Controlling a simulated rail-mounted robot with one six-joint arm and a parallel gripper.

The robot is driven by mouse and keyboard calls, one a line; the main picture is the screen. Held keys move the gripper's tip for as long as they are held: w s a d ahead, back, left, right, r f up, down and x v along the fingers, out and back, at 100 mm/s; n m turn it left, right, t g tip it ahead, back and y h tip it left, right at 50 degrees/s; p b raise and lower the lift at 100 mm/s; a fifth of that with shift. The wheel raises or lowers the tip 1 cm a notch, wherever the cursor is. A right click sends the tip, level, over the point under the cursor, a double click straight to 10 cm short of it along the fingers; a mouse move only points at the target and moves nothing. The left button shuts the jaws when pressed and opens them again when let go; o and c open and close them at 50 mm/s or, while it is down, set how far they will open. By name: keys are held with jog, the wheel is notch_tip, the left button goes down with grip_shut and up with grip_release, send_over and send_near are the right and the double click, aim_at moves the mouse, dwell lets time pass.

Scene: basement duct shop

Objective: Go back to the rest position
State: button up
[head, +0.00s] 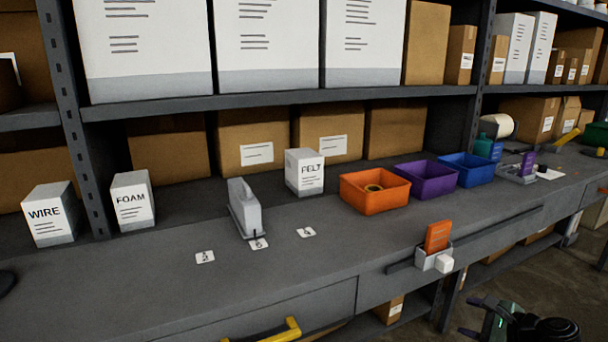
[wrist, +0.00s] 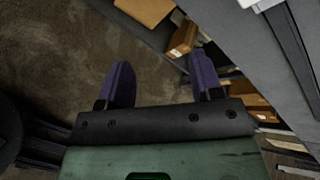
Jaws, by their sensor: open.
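My gripper (wrist: 160,72) shows in the wrist view with its two purple fingers spread apart. Nothing is between them. Behind the fingers in that view are brown floor and the dark edge of a bench or shelf, with boxes at the upper right. In the head view, part of my green and black arm shows at the bottom right edge, in front of the workbench (head: 150,285) and low over the floor.
On the bench stand white boxes marked WIRE (head: 48,215), FOAM (head: 131,201) and FELT (head: 305,172). An orange bin (head: 375,203) holds a ring; purple (head: 427,182) and blue (head: 465,170) bins stand beside it. An orange card holder (head: 436,247) is on the front edge.

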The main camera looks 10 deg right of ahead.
jog(key=w+a+r+n+g+h+p, duration=0.1)
jog(key=a+r+n+g+p, duration=0.2)
jog(key=a+n+p, duration=0.3)
jog(key=w+a+r+n+g+h+p, duration=0.1)
jog(key=w+a+r+n+g+p, duration=0.1)
jog(key=a+n+g+p, duration=0.3)
jog(key=w+a+r+n+g+h+p, duration=0.2)
jog(key=a+r+n+g+p, duration=0.2)
jog(key=a+n, duration=0.8)
jog(key=a+p, duration=0.2)
jog(key=a, duration=0.7)
jog(key=shift+w+p, duration=0.25)
jog(key=shift+p, duration=0.05)
jog(key=shift+a, duration=0.1)
